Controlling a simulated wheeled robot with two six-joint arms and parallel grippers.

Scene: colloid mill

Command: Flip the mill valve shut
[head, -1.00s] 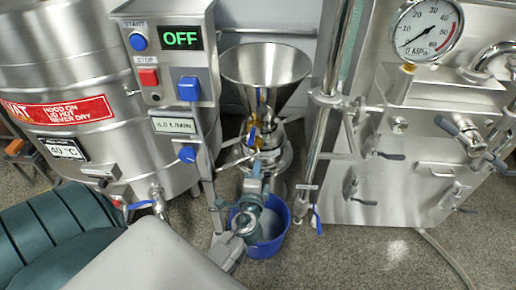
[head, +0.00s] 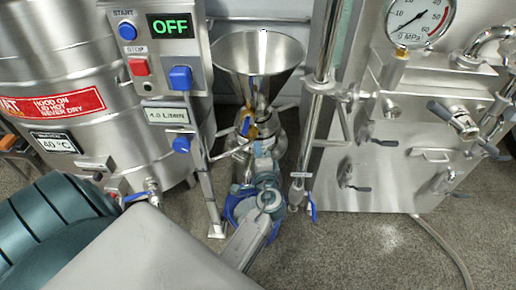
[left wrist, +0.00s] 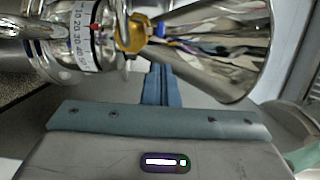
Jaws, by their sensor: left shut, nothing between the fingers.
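The colloid mill stands in the middle of the head view, with a steel hopper (head: 258,62) on top. Its valve has a brass-coloured body (left wrist: 132,32) and a small blue lever (head: 246,126) below the hopper. In the left wrist view the blue lever (left wrist: 172,42) lies by the hopper neck, just beyond my fingertips. My left gripper (head: 262,150) is shut and empty, pointing at the mill just below the valve. Its closed fingers (left wrist: 157,72) also show in the wrist view. Whether they touch the lever, I cannot tell. My right gripper is not in view.
A control post (head: 165,85) reading OFF and a steel vat (head: 60,75) are at left. A steel pipe (head: 318,100) and gauge cabinet (head: 395,185) are at right.

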